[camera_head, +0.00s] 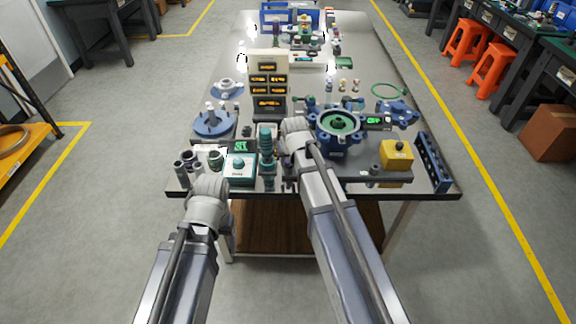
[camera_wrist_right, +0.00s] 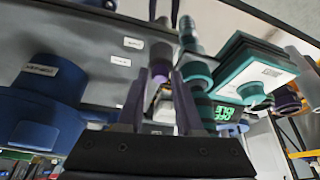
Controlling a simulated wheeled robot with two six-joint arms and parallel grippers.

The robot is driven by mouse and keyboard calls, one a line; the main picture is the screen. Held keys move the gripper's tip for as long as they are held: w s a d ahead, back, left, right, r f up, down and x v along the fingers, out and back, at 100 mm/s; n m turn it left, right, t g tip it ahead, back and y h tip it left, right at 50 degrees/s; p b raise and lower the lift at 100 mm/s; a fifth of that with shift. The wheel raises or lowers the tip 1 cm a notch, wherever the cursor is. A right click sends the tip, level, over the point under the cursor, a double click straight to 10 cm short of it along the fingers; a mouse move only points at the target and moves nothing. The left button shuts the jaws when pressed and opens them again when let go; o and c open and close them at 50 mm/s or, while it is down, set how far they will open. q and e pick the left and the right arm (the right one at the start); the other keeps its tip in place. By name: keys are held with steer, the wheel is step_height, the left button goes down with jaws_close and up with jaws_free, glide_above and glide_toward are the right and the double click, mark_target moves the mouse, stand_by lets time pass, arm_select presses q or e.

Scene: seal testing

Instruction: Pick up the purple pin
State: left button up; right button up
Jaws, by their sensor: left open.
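In the right wrist view, a purple-grey upright cylinder, apparently the purple pin (camera_wrist_right: 159,60), appears between the fingertips of my right gripper (camera_wrist_right: 160,78). The two dark purple fingers stand apart on either side of it; whether they touch it is unclear. In the head view, I cannot make out the pin, and my right arm (camera_head: 297,135) covers the spot near the table's front middle. My left gripper (camera_head: 227,236) hangs low in front of the table's front edge, with its jaws partly hidden behind my own arm; it appears empty.
A teal stacked column (camera_head: 267,150) and a green-white tester box (camera_head: 240,167) stand left of my right arm. A blue ring fixture (camera_head: 338,124) and a yellow box (camera_head: 397,154) are to the right. A panel tower (camera_head: 268,80) rises behind. Clear tabletop (camera_head: 365,75) shows farther back.

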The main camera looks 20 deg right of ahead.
mark_target(288, 163)
jaws_close()
steer(key=shift+r, duration=0.1)
stand_by(0.3)
step_height(288, 163, up, 10)
steer(key=p, duration=1)
